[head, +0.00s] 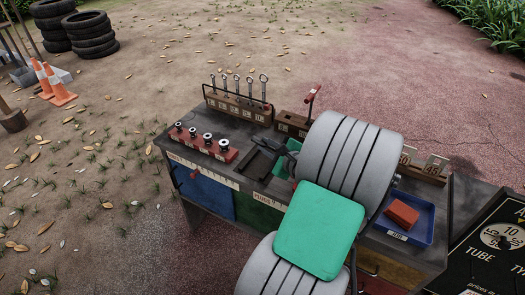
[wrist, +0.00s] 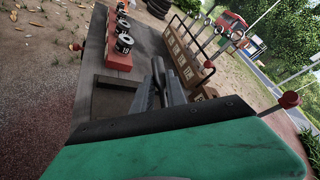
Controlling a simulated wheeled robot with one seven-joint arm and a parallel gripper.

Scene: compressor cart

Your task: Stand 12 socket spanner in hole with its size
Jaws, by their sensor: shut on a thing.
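My gripper (head: 274,146) is low over the cart top, just right of the red socket block; my arm hides much of it. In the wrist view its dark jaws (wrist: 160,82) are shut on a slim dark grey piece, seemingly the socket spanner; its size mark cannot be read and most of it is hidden. A small wooden block (head: 291,124) with labels stands behind the gripper. A red-handled T-shaped spanner (head: 312,93) stands upright at its right end. A red knob (wrist: 290,98) shows right of the gripper in the wrist view.
A wooden rack (head: 238,105) of several upright ring spanners stands at the back. The red block (head: 205,145) holds several black-ringed sockets. A dark tray (head: 258,161) lies under the gripper. A blue bin (head: 412,228) with a red-orange block (head: 402,215) is right of my arm.

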